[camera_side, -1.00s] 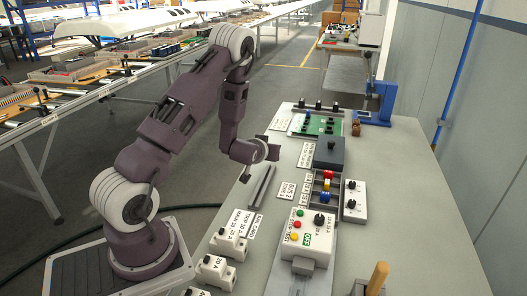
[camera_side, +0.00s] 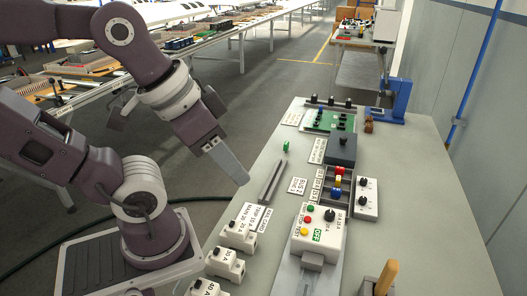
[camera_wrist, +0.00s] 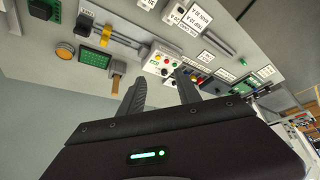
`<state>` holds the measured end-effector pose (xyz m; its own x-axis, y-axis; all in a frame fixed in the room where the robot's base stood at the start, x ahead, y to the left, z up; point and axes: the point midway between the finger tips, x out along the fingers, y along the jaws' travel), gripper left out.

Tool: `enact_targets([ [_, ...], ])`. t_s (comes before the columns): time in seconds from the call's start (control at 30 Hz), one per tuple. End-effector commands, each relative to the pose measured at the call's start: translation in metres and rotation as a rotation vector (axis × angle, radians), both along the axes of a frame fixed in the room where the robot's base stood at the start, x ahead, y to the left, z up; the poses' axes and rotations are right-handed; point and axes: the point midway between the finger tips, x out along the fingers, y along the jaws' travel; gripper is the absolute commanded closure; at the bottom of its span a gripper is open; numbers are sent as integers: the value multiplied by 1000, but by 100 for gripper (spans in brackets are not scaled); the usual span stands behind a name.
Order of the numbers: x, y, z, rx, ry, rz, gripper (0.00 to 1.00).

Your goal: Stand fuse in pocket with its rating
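A small green block (camera_side: 286,146), which looks like a fuse, stands on the grey table near its left edge, above the long dark rail. A grey pocket tray (camera_side: 345,200) right of centre holds red (camera_side: 339,171), yellow (camera_side: 337,182) and blue (camera_side: 336,192) pieces. Small rating labels (camera_side: 317,185) lie along its left side, too small to read. My gripper (camera_side: 242,180) is raised left of the table edge, clear of the green block and tray. In the wrist view its two fingers (camera_wrist: 160,80) are spread with nothing held between them.
A white box with coloured buttons (camera_side: 319,230) stands in front of the tray. A dark grey block (camera_side: 341,149) and a green board (camera_side: 330,122) are behind it. White breakers (camera_side: 238,235) line the left edge. A long dark rail (camera_side: 272,180) lies left.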

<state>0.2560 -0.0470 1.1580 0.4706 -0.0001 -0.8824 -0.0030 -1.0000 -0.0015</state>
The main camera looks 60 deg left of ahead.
Motion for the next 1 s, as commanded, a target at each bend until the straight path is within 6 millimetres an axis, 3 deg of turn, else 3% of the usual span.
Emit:
enact_targets([
  [0.17, 1, 0, 0, -1, -1, 2, 60],
  [0.27, 16, 4, 6, -6, 6, 30, 60],
  [0.37, 66, 21, 19, -18, 22, 119, 60],
  [0.47, 142, 61, 22, -33, 37, 249, 60],
  [0.5, 172, 83, 17, -37, 42, 303, 60],
  [0.57, 215, 121, 2, -43, 52, 386, 60],
  [0.6, 241, 150, -14, -45, 57, 442, 60],
  [0.7, 291, 230, -69, -46, 71, 578, 60],
  [0.83, 318, 315, -145, -43, 84, 709, 60],
  [0.9, 320, 344, -177, -42, 88, 754, 60],
  [1.0, 320, 365, -202, -41, 90, 786, 60],
])
